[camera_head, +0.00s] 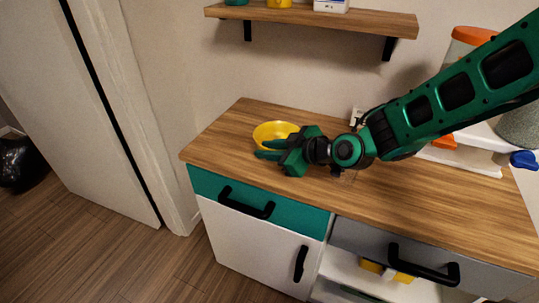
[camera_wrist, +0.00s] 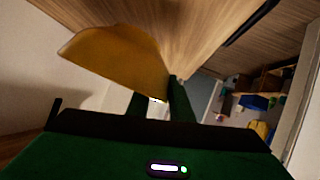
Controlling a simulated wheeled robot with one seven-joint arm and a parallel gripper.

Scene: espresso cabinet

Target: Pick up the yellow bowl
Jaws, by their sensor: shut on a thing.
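The yellow bowl (camera_head: 275,131) is at the left part of the wooden counter, upright in the head view. My gripper (camera_head: 266,150) reaches in from the right and is shut on the bowl's near rim. In the wrist view the bowl (camera_wrist: 118,58) fills the upper left, and my gripper's fingers (camera_wrist: 158,98) meet its lower edge. The lower side of the bowl is partly hidden by my gripper in the head view. I cannot tell whether the bowl rests on the counter or is slightly above it.
The wooden counter (camera_head: 438,210) is mostly clear in front. A shelf (camera_head: 310,17) hangs on the wall above. A white appliance with an orange lid (camera_head: 474,36) stands at the right behind my arm. Drawers with black handles (camera_head: 246,205) are below.

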